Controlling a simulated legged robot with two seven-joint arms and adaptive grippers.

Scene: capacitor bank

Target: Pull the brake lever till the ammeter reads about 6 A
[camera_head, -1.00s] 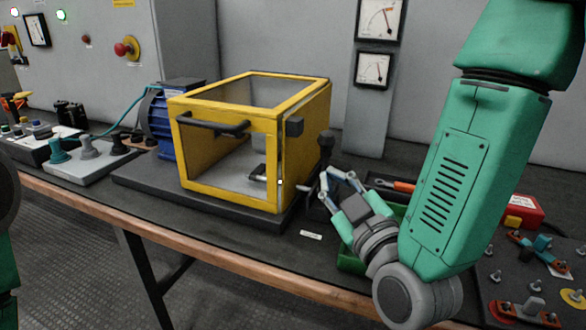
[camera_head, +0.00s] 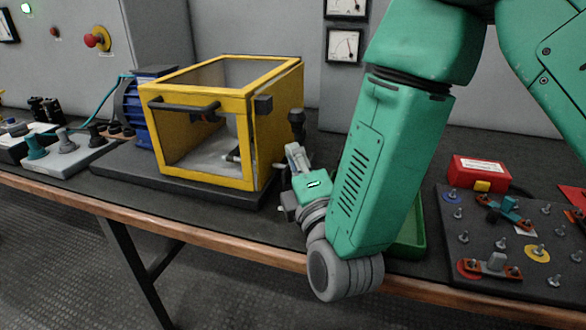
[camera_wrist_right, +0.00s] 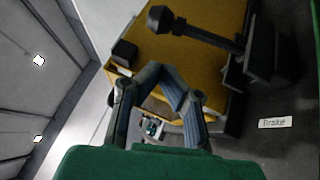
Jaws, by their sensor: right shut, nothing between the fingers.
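The brake lever (camera_head: 297,118) is a dark stick with a black knob at the right side of the yellow-framed box; its knob and shaft also show in the right wrist view (camera_wrist_right: 215,38). My right gripper (camera_head: 287,160) is beside the box near the lever's lower part. In the right wrist view its fingers (camera_wrist_right: 166,78) are shut and empty, apart from the knob. Two dial meters hang on the wall panel, an upper one (camera_head: 346,8), cut off, and a lower one (camera_head: 343,45). Their figures are too small to read. My left gripper is not in view.
The yellow-framed box (camera_head: 200,178) stands on a dark base beside a blue motor (camera_head: 132,112). A "Brake" label (camera_wrist_right: 275,122) lies near the lever. A green tray (camera_head: 408,235) is partly behind my arm. A red box (camera_head: 480,172) and a terminal board (camera_head: 445,270) are at right.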

